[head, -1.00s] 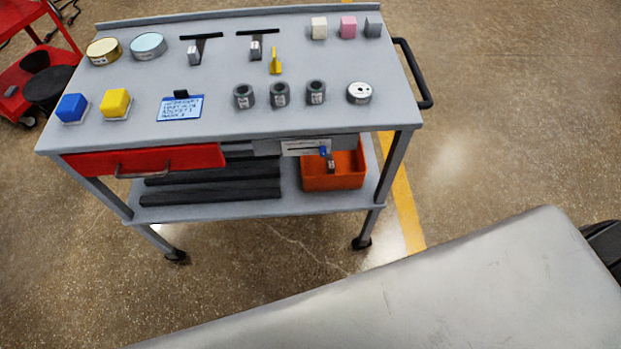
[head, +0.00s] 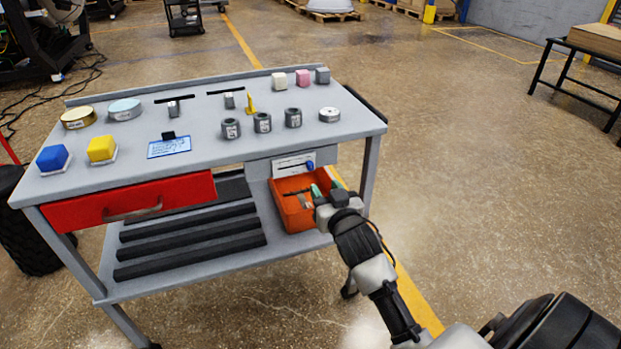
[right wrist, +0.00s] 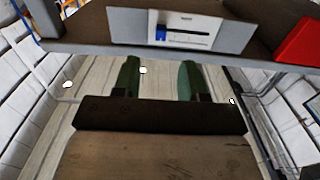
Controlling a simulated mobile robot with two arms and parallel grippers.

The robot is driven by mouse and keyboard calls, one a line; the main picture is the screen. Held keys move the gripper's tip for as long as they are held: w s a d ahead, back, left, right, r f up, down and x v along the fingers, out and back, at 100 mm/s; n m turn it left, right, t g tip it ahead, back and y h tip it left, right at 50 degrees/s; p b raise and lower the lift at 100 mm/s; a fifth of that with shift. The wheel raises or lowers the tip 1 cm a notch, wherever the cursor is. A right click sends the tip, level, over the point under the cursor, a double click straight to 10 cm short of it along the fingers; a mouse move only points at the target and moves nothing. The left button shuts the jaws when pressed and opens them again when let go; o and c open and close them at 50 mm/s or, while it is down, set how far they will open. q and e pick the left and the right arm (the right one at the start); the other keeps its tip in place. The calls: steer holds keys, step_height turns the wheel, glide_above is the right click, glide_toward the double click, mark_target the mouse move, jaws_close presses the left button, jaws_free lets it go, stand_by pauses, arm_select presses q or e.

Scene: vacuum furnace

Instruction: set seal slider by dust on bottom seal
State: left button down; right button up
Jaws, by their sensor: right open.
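The slider is a blue knob (head: 310,165) at the right end of a dark slot on a white plate (head: 288,168). The plate is on the grey panel under the cart's front edge. In the right wrist view the plate (right wrist: 187,40) is at the top and the blue knob (right wrist: 160,32) is at its left end. My right gripper (head: 325,188) is open and empty, its green fingertips (right wrist: 160,78) below the knob in the head view and apart from it. My left gripper is out of view. I cannot tell which thing is the bottom seal; no dust is discernible.
An orange bin (head: 286,219) is on the lower shelf behind my gripper. A red drawer (head: 130,202) is left of the panel. The cart top (head: 205,143) holds grey rings (head: 262,122), blue and yellow blocks, discs and a blue label card (head: 169,147).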

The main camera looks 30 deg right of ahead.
mark_target(311, 169)
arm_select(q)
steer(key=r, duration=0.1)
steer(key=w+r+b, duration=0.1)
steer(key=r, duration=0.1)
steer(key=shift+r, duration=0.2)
arm_select(e)
steer(key=x, duration=0.8)
steer(key=shift+a, duration=0.1)
jaws_close()
